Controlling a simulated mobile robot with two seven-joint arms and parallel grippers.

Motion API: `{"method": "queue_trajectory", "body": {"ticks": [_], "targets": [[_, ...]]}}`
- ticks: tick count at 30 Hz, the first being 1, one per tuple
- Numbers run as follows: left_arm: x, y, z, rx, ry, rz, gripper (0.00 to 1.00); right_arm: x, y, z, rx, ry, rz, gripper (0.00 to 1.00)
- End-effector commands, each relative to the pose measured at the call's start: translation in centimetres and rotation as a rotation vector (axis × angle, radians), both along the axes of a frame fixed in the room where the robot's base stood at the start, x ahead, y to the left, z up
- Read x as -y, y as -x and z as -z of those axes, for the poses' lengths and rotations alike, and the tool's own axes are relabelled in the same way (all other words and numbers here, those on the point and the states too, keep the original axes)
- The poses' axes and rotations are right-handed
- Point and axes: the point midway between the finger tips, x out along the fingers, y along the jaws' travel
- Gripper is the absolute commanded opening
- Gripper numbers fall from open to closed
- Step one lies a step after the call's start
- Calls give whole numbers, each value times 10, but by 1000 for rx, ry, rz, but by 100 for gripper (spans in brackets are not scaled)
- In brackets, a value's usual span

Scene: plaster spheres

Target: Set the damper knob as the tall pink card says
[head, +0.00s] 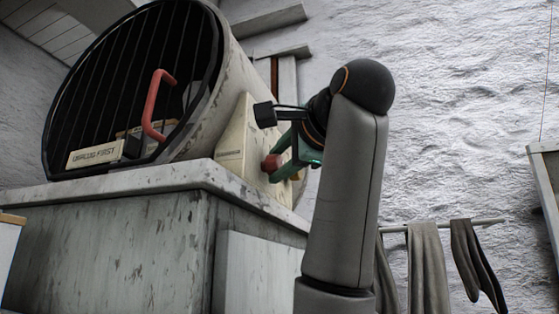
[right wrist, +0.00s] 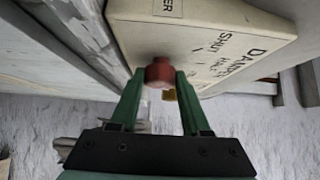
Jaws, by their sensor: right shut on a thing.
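The red knob (head: 270,163) sits on the sloped face of a cream panel (head: 237,140) at the side of a round kiln. In the right wrist view the red knob (right wrist: 158,73) is between the green fingertips of my right gripper (right wrist: 160,80), which is shut on it. The cream panel (right wrist: 205,45) there carries printed words that read upside down or tilted, among them DAMPER, SHUT and HALF. Which mark the knob points to cannot be told. My right gripper (head: 278,162) also shows in the head view. The tall pink card and my left gripper are not in view.
The kiln (head: 190,80) has a dark barred round front, a red handle (head: 153,105) and a sign (head: 96,154) reading UNPLUG FIRST. It stands on a worn pale block (head: 110,240). Grey cloths (head: 427,265) hang from a rail at the right, by the rough wall.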

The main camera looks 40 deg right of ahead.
Motion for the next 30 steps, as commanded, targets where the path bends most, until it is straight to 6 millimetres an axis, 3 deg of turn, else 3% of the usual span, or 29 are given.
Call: {"method": "queue_trajectory", "body": {"ticks": [2, 3, 10, 20, 23, 30], "targets": [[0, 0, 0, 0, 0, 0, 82, 0, 0, 0, 2, -2, 0, 0], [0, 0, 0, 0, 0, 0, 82, 0, 0, 0, 2, -2, 0, 51], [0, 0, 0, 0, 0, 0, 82, 0, 0, 0, 1, -1, 0, 76], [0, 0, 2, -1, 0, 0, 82, -1, 5, 0, 3, 1, 0, 76], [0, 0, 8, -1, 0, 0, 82, -5, 17, 1, 5, 2, 0, 76], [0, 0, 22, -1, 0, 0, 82, -22, 68, 1, 6, 1, -2, 76]]}}
